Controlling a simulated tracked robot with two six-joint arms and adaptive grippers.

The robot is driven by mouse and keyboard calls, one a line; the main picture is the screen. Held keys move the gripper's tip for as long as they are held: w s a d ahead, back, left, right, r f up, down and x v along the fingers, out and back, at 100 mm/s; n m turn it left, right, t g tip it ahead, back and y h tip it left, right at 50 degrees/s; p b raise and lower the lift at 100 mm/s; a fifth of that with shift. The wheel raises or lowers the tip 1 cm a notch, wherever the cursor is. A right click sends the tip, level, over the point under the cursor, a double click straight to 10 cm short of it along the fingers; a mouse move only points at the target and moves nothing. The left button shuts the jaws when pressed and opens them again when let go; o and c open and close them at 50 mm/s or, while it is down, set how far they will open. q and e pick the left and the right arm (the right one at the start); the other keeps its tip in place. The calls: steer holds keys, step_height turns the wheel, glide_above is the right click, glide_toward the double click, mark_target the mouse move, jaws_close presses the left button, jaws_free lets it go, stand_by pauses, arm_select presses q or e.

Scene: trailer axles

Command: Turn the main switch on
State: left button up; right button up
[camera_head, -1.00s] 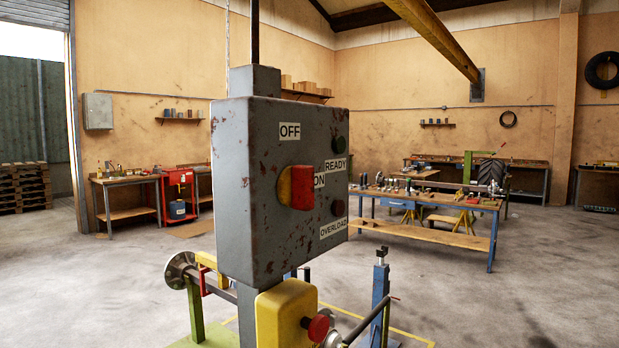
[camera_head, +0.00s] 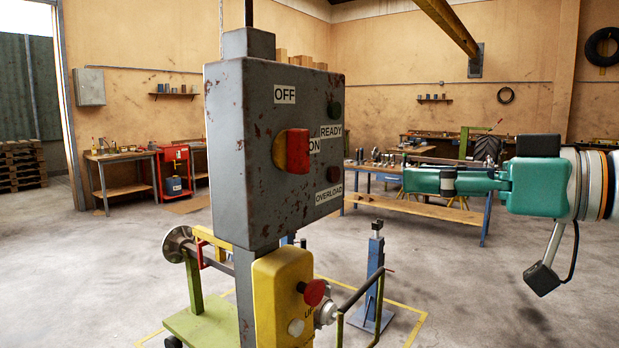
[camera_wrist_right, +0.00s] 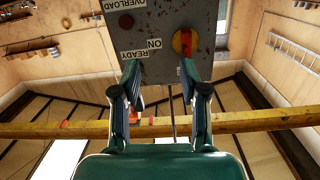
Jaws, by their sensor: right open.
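The main switch (camera_head: 295,151) is a red handle on a yellow disc, on the front of a scuffed grey control box (camera_head: 228,150). An OFF label (camera_head: 285,94) is above it and an ON label (camera_head: 314,145) to its right. I cannot tell exactly which way the handle points. My right gripper (camera_head: 408,181) is teal, open and empty, to the right of the box and apart from it. In the right wrist view the picture is upside down; the open gripper (camera_wrist_right: 159,76) faces the box, with the switch (camera_wrist_right: 185,42) beyond the right fingertip. My left gripper is out of view.
A green lamp (camera_head: 334,110) by READY and a dark red one (camera_head: 334,174) by OVERLOAD are on the box. Below is a yellow box (camera_head: 275,285) with a red knob (camera_head: 314,292). A workbench (camera_head: 400,205) stands behind. The floor at right is clear.

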steer(key=s+r+n, duration=0.1)
steer(key=s+r, duration=0.4)
steer(key=y+p, duration=0.1)
steer(key=p, duration=0.4)
glide_toward(307, 133)
steer(key=x, duration=0.9)
steer(key=shift+w+a, duration=0.15)
steer(key=shift+a, duration=0.15)
jaws_close()
